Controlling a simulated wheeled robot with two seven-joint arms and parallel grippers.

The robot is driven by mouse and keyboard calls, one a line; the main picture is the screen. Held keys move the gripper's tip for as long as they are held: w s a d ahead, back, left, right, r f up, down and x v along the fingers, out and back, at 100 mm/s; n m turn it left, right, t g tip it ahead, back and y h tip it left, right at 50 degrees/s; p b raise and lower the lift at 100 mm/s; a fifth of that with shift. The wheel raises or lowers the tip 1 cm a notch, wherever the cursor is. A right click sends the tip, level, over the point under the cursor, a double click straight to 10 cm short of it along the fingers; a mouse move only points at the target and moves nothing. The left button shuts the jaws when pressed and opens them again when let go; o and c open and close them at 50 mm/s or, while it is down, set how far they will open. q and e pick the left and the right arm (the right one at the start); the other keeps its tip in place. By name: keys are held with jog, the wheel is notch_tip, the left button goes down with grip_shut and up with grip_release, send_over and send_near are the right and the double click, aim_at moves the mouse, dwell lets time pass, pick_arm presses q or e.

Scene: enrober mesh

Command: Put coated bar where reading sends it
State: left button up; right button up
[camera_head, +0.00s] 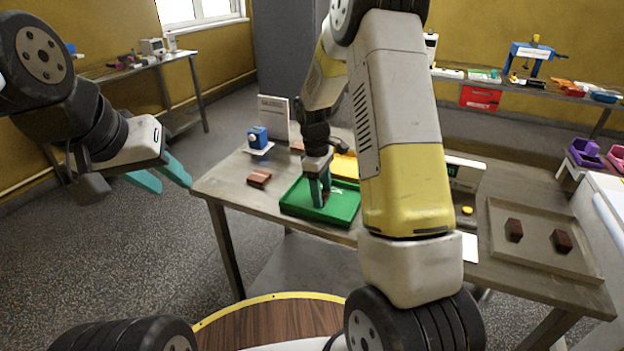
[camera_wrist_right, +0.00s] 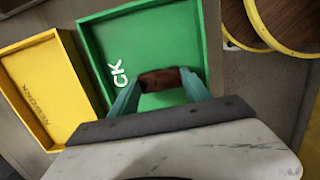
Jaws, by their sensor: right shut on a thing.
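My right gripper (camera_head: 320,190) reaches down into the green tray (camera_head: 292,206) on the table. In the right wrist view its teal fingers (camera_wrist_right: 158,92) are shut on a brown coated bar (camera_wrist_right: 160,79), over the green tray (camera_wrist_right: 98,42), whose white lettering partly shows as "CK". I cannot tell whether the bar touches the tray floor. The yellow tray (camera_wrist_right: 28,75) lies beside the green one, with dark lettering; in the head view (camera_head: 345,166) it is partly hidden by my arm. My left gripper (camera_head: 164,177) is open and empty, off the table's left side.
A brown bar (camera_head: 259,178) lies left of the green tray. Two dark bars (camera_head: 514,230) (camera_head: 561,241) lie on a flat tray (camera_head: 545,261) at right. A blue device (camera_head: 257,138), an upright card (camera_head: 273,113) and a display unit (camera_head: 465,174) with a yellow button stand on the table.

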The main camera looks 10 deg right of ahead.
jog(key=shift+f, duration=0.15)
jog(key=o, duration=1)
notch_tip(320, 180, up, 12)
jog(key=a, duration=0.1)
jog(key=s+r+m+t+y, duration=0.25)
jog(key=s+r+m, duration=0.25)
jog(key=s+r, duration=0.55)
jog(key=s+r+m+t, duration=0.1)
jog(key=s+m, duration=0.1)
jog(key=s, duration=0.2)
jog(key=s+r+m+t, duration=0.1)
jog(key=s+t, duration=0.1)
jog(key=s, duration=0.3)
jog(key=s+a+r+m+t+y, duration=0.1)
jog(key=s+m, duration=0.1)
jog(key=s, duration=0.3)
jog(key=shift+m+t, duration=0.25)
jog(key=shift+m, duration=0.05)
